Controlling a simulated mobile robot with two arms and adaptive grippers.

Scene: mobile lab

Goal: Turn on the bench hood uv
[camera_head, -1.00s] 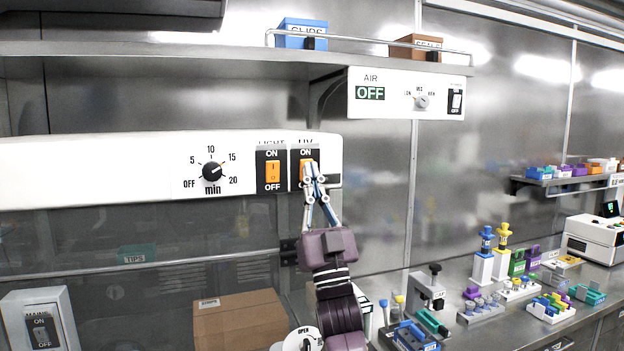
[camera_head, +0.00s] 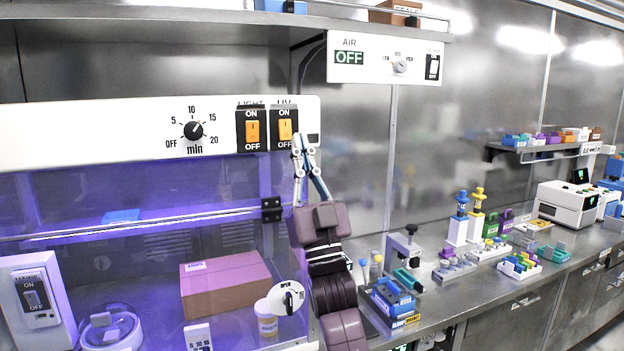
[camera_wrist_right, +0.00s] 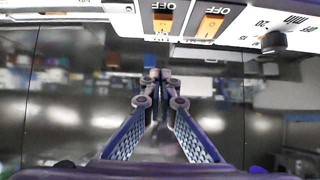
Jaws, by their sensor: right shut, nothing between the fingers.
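The bench hood's white front panel (camera_head: 90,137) carries an orange UV rocker switch (camera_head: 285,129) in a black frame marked ON and OFF. An orange LIGHT switch (camera_head: 252,131) sits just left of it. My right gripper (camera_head: 303,142) is shut and empty, its tips just right of and a little below the UV switch, apart from the rocker. In the right wrist view the shut fingertips (camera_wrist_right: 160,75) are below the two orange switches. The hood's inside glows purple-blue. My left gripper is not in view.
A timer knob (camera_head: 193,130) is on the panel's left. An AIR box (camera_head: 385,60) reading OFF hangs under the shelf. Inside the hood are a cardboard box (camera_head: 225,284) and a bottle (camera_head: 266,322). Racks and tools crowd the right bench; the wall in between is clear.

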